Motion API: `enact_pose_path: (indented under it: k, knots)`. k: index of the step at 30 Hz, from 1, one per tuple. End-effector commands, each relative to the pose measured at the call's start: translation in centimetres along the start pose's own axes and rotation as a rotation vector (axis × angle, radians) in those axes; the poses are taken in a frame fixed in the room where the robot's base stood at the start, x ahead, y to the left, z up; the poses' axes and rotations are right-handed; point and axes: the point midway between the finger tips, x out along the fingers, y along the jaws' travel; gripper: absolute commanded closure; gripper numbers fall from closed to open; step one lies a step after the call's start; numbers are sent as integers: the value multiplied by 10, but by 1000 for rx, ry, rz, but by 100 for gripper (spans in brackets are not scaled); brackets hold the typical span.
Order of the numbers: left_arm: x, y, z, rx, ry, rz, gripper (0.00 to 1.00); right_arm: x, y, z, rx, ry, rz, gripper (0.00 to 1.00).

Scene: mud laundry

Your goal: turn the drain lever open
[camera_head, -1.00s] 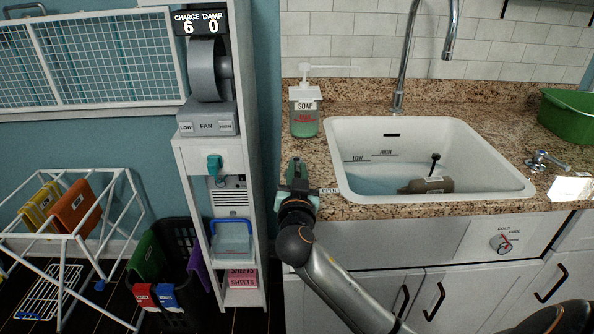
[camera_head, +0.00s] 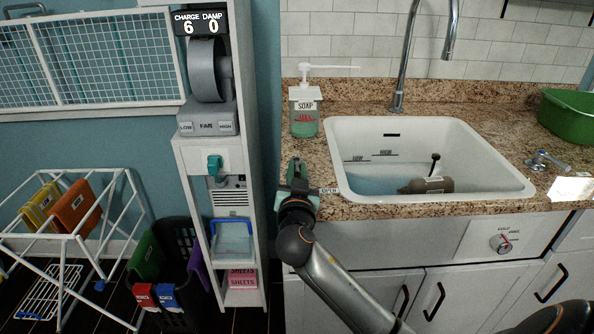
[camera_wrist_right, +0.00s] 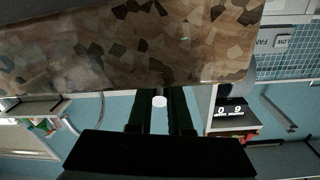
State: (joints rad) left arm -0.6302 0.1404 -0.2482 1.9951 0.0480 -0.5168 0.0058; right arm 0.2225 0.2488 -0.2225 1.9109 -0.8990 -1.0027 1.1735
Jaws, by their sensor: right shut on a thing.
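My right gripper (camera_head: 297,172) is at the front left edge of the counter, just left of the sink (camera_head: 350,190), beside a small OPEN label (camera_head: 329,190). In the right wrist view, the gripper's dark fingers (camera_wrist_right: 160,112) are shut around a small white round end (camera_wrist_right: 160,101), which looks like the drain lever's knob. The rest of the lever is hidden by the gripper in the head view, so its angle cannot be told. The sink holds bluish water (camera_head: 368,181) and a brown item (camera_head: 426,186) lying in it. My left gripper is not in view.
A soap dispenser (camera_head: 304,118) stands on the counter behind the gripper. A tall white shelf unit (camera_head: 262,215) stands close on the left. A tap (camera_head: 399,85) rises behind the sink, and a green tub (camera_head: 570,120) is at the far right.

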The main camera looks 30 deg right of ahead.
Motion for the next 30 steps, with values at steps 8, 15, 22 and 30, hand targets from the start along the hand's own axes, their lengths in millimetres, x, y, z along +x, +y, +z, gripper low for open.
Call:
enact_pose_path:
  k: [8,15,22,30]
  knots:
    - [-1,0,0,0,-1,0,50,0,1,-1,0,-3,-16,100]
    - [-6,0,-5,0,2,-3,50,1,7,-3,-2,-23,-121,100]
    - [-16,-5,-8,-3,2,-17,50,3,14,-7,-4,-53,-280,100]
    - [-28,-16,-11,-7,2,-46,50,6,21,-8,-3,-84,-435,100]
